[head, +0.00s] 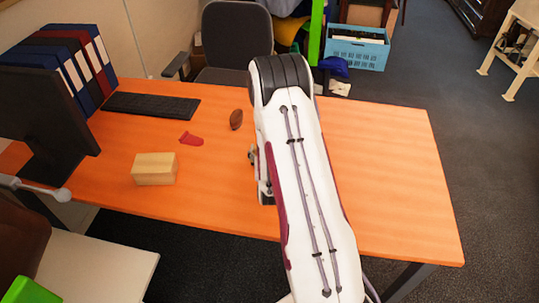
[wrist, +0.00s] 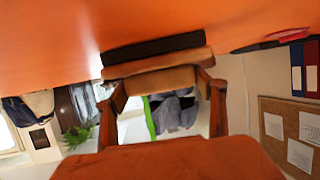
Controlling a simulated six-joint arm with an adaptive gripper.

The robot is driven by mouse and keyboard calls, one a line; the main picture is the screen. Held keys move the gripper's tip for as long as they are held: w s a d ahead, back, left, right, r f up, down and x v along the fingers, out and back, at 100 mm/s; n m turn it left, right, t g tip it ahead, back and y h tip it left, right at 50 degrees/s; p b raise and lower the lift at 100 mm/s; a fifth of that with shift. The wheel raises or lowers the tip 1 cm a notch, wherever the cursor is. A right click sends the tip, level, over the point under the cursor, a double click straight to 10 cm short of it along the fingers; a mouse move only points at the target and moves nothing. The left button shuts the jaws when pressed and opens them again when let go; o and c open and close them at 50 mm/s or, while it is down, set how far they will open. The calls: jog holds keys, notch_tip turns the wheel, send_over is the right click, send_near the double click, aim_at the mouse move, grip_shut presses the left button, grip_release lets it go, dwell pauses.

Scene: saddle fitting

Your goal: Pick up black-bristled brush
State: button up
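The black-bristled brush shows in the wrist view as a tan wooden body (wrist: 157,63) with a dark bristle band (wrist: 153,46) against the orange tabletop. My gripper (wrist: 160,84) shows there too, its two reddish-brown fingers apart, one at each side of the wooden body. I cannot tell whether the fingers press on it or only stand around it, nor whether the bristles rest on the table. In the head view my arm hides the brush and most of my gripper.
On the orange desk (head: 385,170) lie a wooden block (head: 154,169), a red item (head: 190,139), a brown oval object (head: 236,119) and a black keyboard (head: 151,106). A monitor (head: 45,125) and several binders (head: 75,60) stand at the left. The desk's right side is clear.

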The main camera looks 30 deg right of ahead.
jog(key=shift+r, duration=0.1)
dwell(0.3)
jog(key=shift+r, duration=4.9)
